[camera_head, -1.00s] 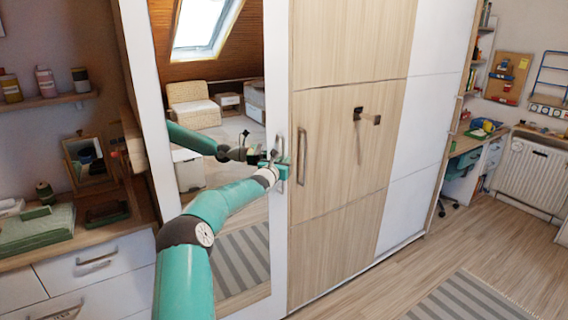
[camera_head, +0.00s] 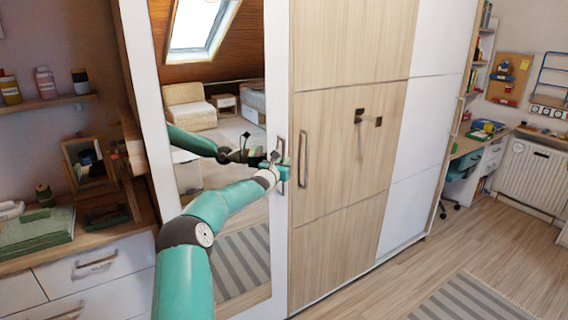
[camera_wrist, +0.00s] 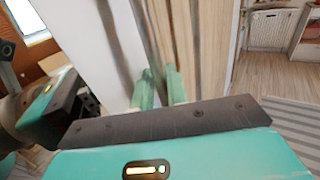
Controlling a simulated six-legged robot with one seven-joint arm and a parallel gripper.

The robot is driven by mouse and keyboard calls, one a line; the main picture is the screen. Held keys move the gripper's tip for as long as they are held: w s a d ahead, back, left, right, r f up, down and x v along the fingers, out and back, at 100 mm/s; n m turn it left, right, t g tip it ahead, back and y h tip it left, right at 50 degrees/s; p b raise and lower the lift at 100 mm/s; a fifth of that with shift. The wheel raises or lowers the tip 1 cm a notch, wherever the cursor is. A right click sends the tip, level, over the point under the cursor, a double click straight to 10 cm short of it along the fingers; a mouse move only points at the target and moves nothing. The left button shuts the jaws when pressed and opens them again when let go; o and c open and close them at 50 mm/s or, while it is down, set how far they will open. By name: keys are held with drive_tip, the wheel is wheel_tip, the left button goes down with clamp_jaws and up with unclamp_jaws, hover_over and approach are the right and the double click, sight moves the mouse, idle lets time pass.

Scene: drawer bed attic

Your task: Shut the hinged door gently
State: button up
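The hinged door (camera_head: 279,60) is a tall white-framed mirror door on the left of the wardrobe. Its mirror (camera_head: 235,255) reflects the room and my arm. A vertical metal handle (camera_head: 281,150) is on its right frame edge. My teal gripper (camera_head: 277,171) is at this handle, in front of the frame. In the wrist view, the gripper's green fingers (camera_wrist: 162,88) reach to the door's white edge (camera_wrist: 122,45). The handle between them is not clear there, so I cannot tell whether they are closed on it. The door looks nearly in line with the wooden panel.
The wooden wardrobe panel (camera_head: 345,230), with its own handle (camera_head: 303,158) and dark hooks (camera_head: 360,116), stands just right of the door. A drawer chest (camera_head: 95,288) is at left. A striped rug (camera_head: 462,303) lies on the otherwise clear floor at right.

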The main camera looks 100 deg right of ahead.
drive_tip(key=shift+w+d, duration=0.15)
drive_tip(key=shift+w, duration=0.45)
drive_tip(key=s+v, duration=0.1)
drive_tip(key=v, duration=1.2)
drive_tip(key=shift+a, duration=0.5)
drive_tip(key=shift+w, duration=0.15)
